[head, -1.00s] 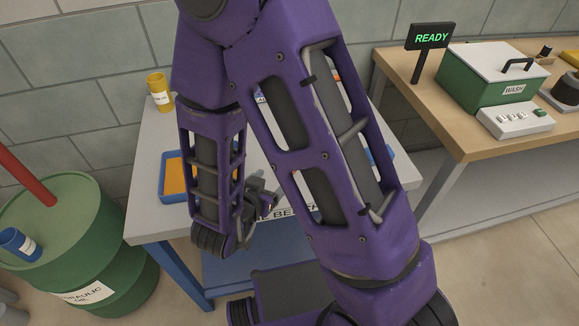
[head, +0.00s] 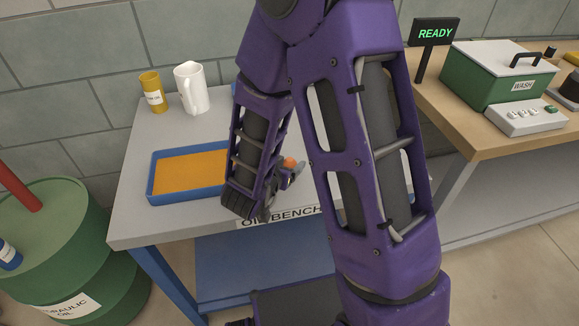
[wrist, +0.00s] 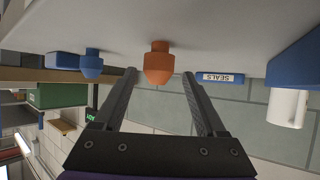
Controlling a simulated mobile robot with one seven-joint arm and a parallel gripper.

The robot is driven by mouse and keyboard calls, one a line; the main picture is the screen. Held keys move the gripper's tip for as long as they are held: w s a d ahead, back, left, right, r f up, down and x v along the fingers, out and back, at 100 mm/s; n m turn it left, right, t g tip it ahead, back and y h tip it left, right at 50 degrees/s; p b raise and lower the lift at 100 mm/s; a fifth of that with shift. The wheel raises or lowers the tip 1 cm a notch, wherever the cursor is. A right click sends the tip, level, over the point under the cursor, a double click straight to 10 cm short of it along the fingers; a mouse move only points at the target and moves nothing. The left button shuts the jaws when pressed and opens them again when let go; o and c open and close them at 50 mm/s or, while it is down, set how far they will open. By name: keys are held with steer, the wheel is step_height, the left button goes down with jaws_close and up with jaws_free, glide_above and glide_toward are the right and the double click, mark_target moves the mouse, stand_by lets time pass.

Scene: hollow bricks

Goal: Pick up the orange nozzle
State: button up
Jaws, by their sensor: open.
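The orange nozzle (wrist: 159,63) stands on the bench top in the wrist view, which shows the scene upside down. It lies between the lines of my two fingers, at about the fingertips, with a gap on each side. My gripper (wrist: 159,76) is open and empty. In the head view, only a small part of the orange nozzle (head: 290,161) shows beside my gripper (head: 296,172); my arm hides much of the bench around it. I cannot tell the exact depth between fingertips and nozzle.
A blue nozzle (wrist: 91,66) and a SEALS label (wrist: 220,78) are near the orange nozzle. A blue tray with an orange inside (head: 152,186), a white jug (head: 191,88) and a yellow cup (head: 151,92) are on the left of the oil bench (head: 125,226). A wash unit (head: 490,75) stands on the right bench.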

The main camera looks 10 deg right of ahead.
mark_target(293, 158)
steer(key=x, duration=0.4)
steer(key=shift+w+d+f+b, duration=0.1)
steer(key=shift+w+d+b, duration=0.1)
steer(key=shift+d+b, duration=0.15)
jaws_close()
